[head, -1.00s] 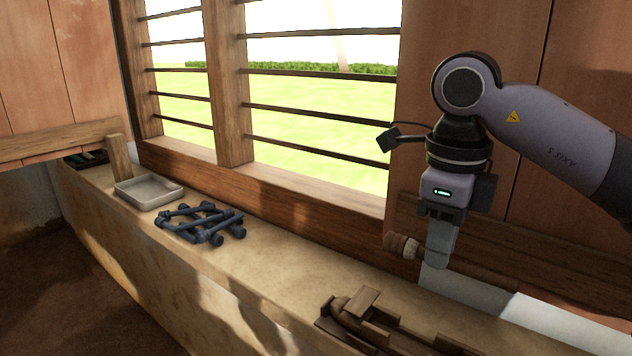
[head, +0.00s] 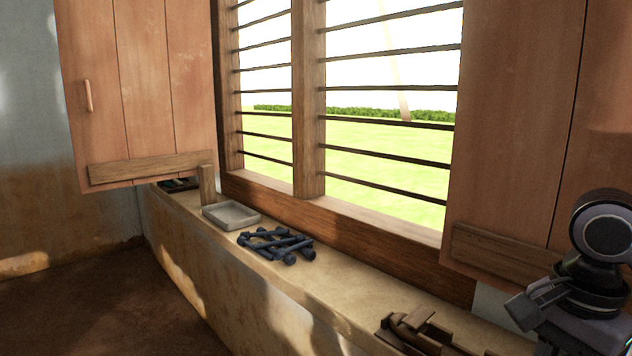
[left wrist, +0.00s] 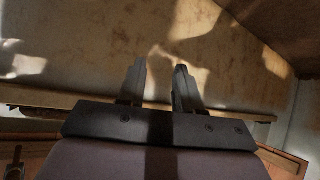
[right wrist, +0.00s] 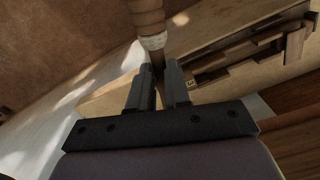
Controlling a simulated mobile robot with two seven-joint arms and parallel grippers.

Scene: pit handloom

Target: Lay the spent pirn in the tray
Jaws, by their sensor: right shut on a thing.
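The spent pirn (right wrist: 149,18), brown wood with a pale band, is between the fingers of my right gripper (right wrist: 158,75) in the right wrist view. The gripper is shut on it, and the pirn points up and away from the fingers. The far end runs out of the picture. In the head view only part of my right wrist shows at the lower right; its fingers and the pirn are out of sight. The shallow grey tray (head: 246,222) stands on the ledge, and looks empty. My left gripper (left wrist: 159,72) is open and empty in the left wrist view.
Several dark blue pirns (head: 283,245) lie heaped on the ledge (head: 345,290), just in front of the tray. A brown wooden shuttle in a holder (head: 425,334) lies nearer, at the lower right. A wooden post (head: 207,185) stands behind the tray. The barred window borders the ledge.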

